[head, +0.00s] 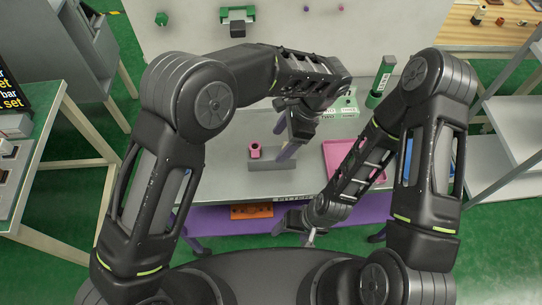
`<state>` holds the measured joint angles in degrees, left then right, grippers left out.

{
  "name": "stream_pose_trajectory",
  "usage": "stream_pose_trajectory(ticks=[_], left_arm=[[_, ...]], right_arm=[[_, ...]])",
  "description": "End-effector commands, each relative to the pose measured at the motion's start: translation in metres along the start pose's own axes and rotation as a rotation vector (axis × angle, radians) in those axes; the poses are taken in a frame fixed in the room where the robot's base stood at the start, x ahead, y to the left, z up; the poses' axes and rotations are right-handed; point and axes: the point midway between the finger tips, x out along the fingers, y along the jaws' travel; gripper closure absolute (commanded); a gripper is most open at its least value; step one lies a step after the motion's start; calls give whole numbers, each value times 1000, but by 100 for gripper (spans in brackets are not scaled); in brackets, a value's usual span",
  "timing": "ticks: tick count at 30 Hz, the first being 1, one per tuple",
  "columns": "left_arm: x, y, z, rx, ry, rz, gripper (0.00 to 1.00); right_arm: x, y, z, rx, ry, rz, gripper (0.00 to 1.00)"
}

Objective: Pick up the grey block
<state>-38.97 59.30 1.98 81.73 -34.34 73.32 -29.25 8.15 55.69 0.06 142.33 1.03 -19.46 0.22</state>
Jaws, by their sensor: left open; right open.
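A grey block (262,165), long and low, lies on the grey table in the middle of the head view. It is the thing that best fits the task's name. My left gripper (286,148) is open, pointing down just above and beside the right half of the block. It hides part of that side, and I cannot tell whether it touches the block. My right gripper (296,238) is open and empty, low in front of the table's front edge, well away from the block.
A pink ring-like piece (255,151) stands at the block's left end. A pink tray (338,150) lies to the right, partly behind my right arm. The table's left part is clear.

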Motion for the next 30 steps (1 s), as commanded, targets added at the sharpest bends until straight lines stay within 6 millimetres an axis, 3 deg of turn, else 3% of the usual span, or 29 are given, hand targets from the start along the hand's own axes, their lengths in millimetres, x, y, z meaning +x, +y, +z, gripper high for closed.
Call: stream_pose_trajectory(ticks=[6,19,30], left_arm=[[32,0,0,-1,-2,2,29],[39,0,0,-1,0,1,29],[85,-2,0,0,-1,1,29]], right_arm=[[0,0,0,0,0,0,29],[0,0,0,0,0,0,29],[0,0,0,0,0,0,29]])
